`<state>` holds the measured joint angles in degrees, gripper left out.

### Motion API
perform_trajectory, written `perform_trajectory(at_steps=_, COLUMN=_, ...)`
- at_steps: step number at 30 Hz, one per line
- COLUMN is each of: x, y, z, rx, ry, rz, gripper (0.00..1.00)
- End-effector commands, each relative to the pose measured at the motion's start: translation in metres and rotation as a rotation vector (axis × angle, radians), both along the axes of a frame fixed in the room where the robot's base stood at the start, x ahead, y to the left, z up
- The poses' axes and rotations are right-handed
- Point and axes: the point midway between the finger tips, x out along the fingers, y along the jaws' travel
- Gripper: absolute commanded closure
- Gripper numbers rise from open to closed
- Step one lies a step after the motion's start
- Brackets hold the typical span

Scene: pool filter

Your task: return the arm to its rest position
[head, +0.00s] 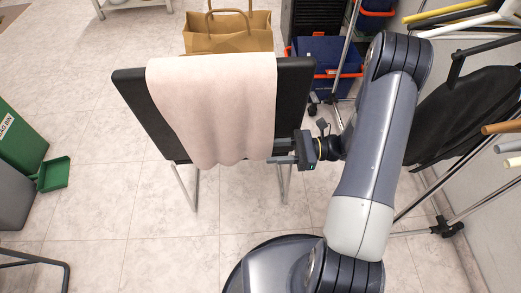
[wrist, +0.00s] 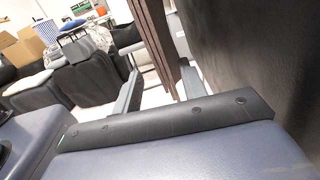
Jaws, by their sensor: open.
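My gripper (head: 279,152) is at the lower right edge of a pale pink towel (head: 215,110) in the head view. The towel hangs over the black back of a chair (head: 133,95). In the wrist view my gripper (wrist: 160,88) has its two fingers apart. The towel's edge (wrist: 158,40), dark in shade, hangs between or just beyond them; I cannot tell whether it touches them. The dark chair back (wrist: 260,60) fills the right of the wrist view. My arm reaches down from the right in the head view.
A brown paper bag (head: 228,38) stands behind the chair. A blue bucket cart (head: 325,55) is behind at right. A green bin (head: 20,140) and dustpan (head: 53,174) are at left. The floor left of the chair is clear.

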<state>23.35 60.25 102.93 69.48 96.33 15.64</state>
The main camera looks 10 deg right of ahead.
Motion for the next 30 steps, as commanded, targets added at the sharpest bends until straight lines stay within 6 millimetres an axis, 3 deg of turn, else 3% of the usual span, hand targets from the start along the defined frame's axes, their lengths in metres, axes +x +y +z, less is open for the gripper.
perform_trajectory(at_steps=3, x=0.0, y=-0.023, z=0.0, rx=0.0, ry=0.001, rz=-0.004, gripper=0.6)
perform_trajectory(at_steps=9, x=-0.001, y=-0.046, z=0.0, rx=-0.001, ry=0.0, rz=-0.002, gripper=0.6)
perform_trajectory(at_steps=30, x=-0.008, y=-0.045, z=0.007, rx=-0.042, ry=-0.003, rz=0.035, gripper=0.6)
